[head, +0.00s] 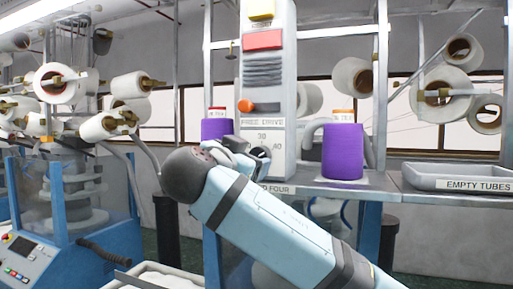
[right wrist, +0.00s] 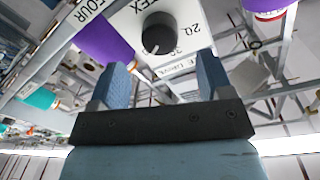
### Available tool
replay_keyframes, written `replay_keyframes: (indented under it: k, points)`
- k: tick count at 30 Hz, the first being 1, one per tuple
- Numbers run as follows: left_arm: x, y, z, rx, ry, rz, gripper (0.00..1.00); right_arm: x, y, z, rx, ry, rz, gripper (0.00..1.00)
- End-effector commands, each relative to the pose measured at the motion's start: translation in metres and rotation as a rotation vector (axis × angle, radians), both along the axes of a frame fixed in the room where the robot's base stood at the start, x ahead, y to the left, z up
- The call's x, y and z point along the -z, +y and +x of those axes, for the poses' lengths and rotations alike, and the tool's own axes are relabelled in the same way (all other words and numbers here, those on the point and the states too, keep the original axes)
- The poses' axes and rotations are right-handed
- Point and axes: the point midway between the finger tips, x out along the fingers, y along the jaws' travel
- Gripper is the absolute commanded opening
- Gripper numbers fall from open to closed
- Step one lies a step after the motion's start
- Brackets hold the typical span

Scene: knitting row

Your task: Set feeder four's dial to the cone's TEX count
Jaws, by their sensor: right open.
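The feeder four dial (right wrist: 158,33) is a round black knob with a small white mark near its lower edge in the right wrist view. Numbers 20 and 30 and the word TEX are printed around it. My right gripper (right wrist: 162,64) is open, its two blue fingers apart below the dial, with nothing between them. My left gripper is not in view.
A grey tray (head: 455,178) labelled EMPTY TUBES lies on the shelf at the right. An orange knob (head: 245,106) sits above the FREE DRIVE label. A blue knitting machine (head: 60,215) with white cones stands at the left. Metal uprights flank the panel.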

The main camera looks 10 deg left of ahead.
Motion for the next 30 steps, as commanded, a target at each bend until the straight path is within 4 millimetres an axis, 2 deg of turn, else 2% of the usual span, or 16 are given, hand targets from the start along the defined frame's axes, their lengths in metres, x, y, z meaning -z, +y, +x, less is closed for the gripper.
replay_keyframes:
  k: [1, 3, 9, 21, 27, 28, 30]
  points:
    - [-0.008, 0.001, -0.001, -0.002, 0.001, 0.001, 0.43, -0.005, -0.004, 0.010, 0.004, 0.000, -0.003, 0.73]
    - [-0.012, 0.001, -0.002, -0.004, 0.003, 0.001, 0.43, -0.004, -0.009, 0.023, 0.004, 0.001, -0.002, 0.73]
    - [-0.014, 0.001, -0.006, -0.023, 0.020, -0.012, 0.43, -0.002, -0.015, 0.045, 0.000, 0.001, -0.002, 0.73]
    - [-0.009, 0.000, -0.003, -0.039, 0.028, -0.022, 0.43, 0.001, -0.017, 0.052, -0.001, 0.000, 0.000, 0.73]
    - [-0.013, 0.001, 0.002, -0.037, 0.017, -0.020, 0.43, 0.000, -0.017, 0.052, -0.001, 0.000, 0.000, 0.27]
    - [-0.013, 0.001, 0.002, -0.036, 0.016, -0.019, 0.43, 0.000, -0.017, 0.052, -0.001, 0.001, 0.000, 0.23]
    - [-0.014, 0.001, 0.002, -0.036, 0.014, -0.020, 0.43, 0.000, -0.017, 0.052, -0.001, 0.001, 0.000, 0.23]
